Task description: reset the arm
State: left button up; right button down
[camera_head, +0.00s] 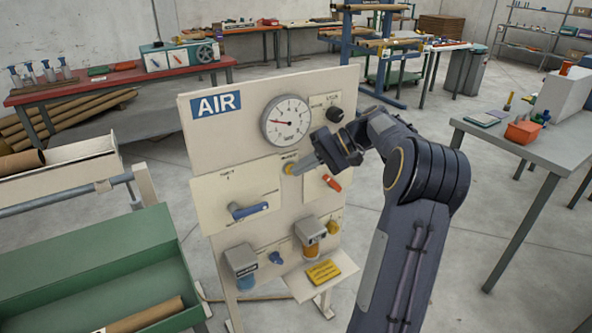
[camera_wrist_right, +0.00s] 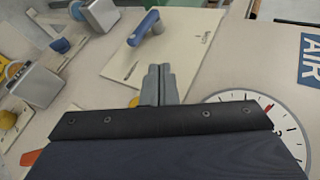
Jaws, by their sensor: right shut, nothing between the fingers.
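My right arm rises from the lower right in the head view, and its gripper (camera_head: 300,167) is in front of the upright AIR panel (camera_head: 225,140). The gripper's fingers are together with nothing between them. They point left, near a yellow knob (camera_head: 288,169) below the gauge; I cannot tell whether they touch it. In the right wrist view the closed fingers (camera_wrist_right: 159,84) show against the panel, with a blue lever (camera_wrist_right: 144,27) beyond them. My left gripper is in neither view.
The panel carries a round gauge (camera_head: 286,120), a blue lever (camera_head: 249,210), a red lever (camera_head: 332,183) and a small shelf with a yellow block (camera_head: 323,271). A green bin (camera_head: 100,258) stands at the lower left. A grey table (camera_head: 540,142) stands at the right.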

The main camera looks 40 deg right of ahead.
dwell(0.4)
jog(key=s+a+r+n+g+h+p, duration=0.1)
jog(key=s+a+r, duration=0.15)
jog(key=a, duration=0.55)
jog(key=s+a+r+n+g+h+p, duration=0.15)
jog(key=s+a, duration=0.25)
jog(key=a, duration=0.4)
jog(key=s+a+f+n+h+p, duration=0.1)
jog(key=s+a+f, duration=0.2)
jog(key=s+a, duration=0.3)
jog(key=s+a+f+n+h+p, duration=0.1)
jog(key=s+a+f, duration=0.3)
jog(key=s, duration=0.5)
jog(key=shift+s+a+n+t, duration=0.15)
jog(key=shift+a+n+t, duration=0.4)
jog(key=shift+a, duration=0.6)
jog(key=shift+h, duration=0.25)
